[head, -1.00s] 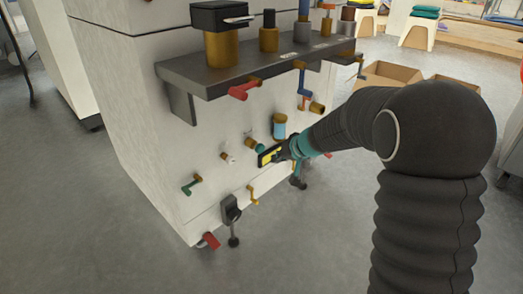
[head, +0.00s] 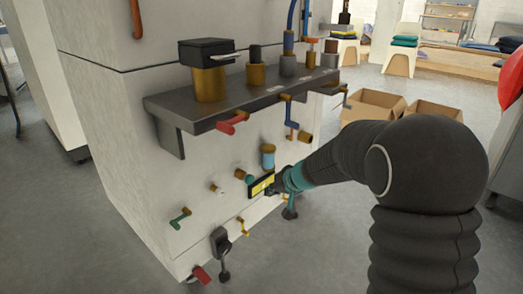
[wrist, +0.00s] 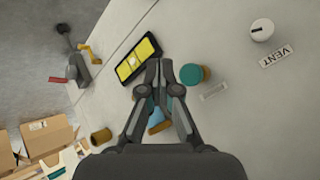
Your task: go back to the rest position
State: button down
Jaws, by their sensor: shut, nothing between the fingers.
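My gripper (wrist: 160,68) shows in the wrist view with its two dark fingers together and nothing between them. Its fingertips are beside a black-framed yellow panel (wrist: 138,59) and a teal-green round knob (wrist: 193,74) on the white machine face (wrist: 215,40). In the head view my gripper (head: 274,186) is low in front of the white machine (head: 120,140), by the same yellow panel (head: 261,185). The arm reaches in from the right. I cannot tell whether the fingertips touch the machine.
A dark shelf (head: 190,112) with brass and dark fittings juts out above my gripper. Red (head: 232,122), green (head: 180,217) and yellow (head: 243,227) handles stick out around it. Cardboard boxes (head: 372,106) stand behind on the right. Grey floor (head: 330,255) is clear in front.

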jog(key=s+d+m+g+h+p, duration=0.15)
jog(key=s+d+g, duration=0.25)
jog(key=s, duration=1.1)
jog(key=s+d+r+t+h+p, duration=0.1)
jog(key=s+d+r+h+p, duration=0.1)
jog(key=s+d+r+p, duration=0.2)
jog(key=s+d+r+t+h+p, duration=0.2)
jog(key=s+d+r+p, duration=0.3)
jog(key=s+r, duration=1.2)
jog(key=d+h, duration=0.1)
jog(key=d, duration=0.3)
jog(key=shift+d+r+t, duration=0.15)
jog(key=shift+d+t, duration=0.15)
jog(key=shift+d, duration=0.1)
jog(key=shift+s, duration=0.1)
